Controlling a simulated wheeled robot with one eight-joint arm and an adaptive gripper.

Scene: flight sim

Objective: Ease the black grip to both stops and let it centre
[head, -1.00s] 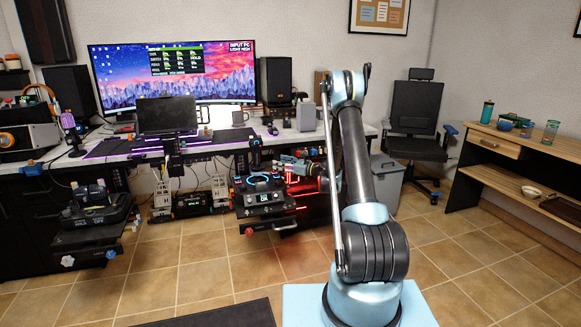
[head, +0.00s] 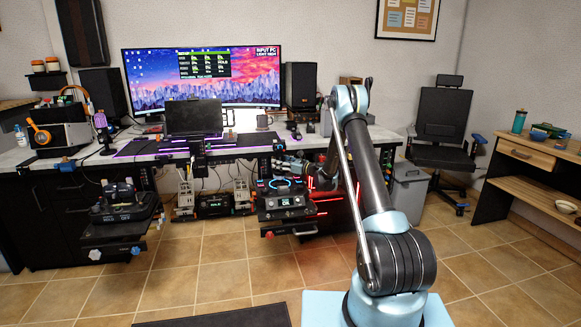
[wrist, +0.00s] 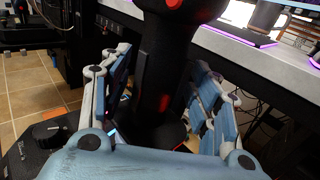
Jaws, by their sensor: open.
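The black grip (wrist: 163,50) is an upright joystick with a red button at its top, and it fills the middle of the wrist view. In the head view the grip (head: 278,152) rises above its black base (head: 287,203), which has a lit blue ring and a small display. My gripper (wrist: 160,78) is open, with one blue-and-white finger on each side of the grip's shaft. I cannot tell whether either finger touches it. In the head view my gripper (head: 292,164) reaches the grip from the right and partly hides its lower part.
The desk edge (wrist: 235,45) runs close behind and right of the grip. A second control unit (head: 120,207) stands on a left shelf. The monitor (head: 203,77) and a laptop-like screen (head: 194,118) stand on the desk. Open tiled floor (head: 215,265) lies in front.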

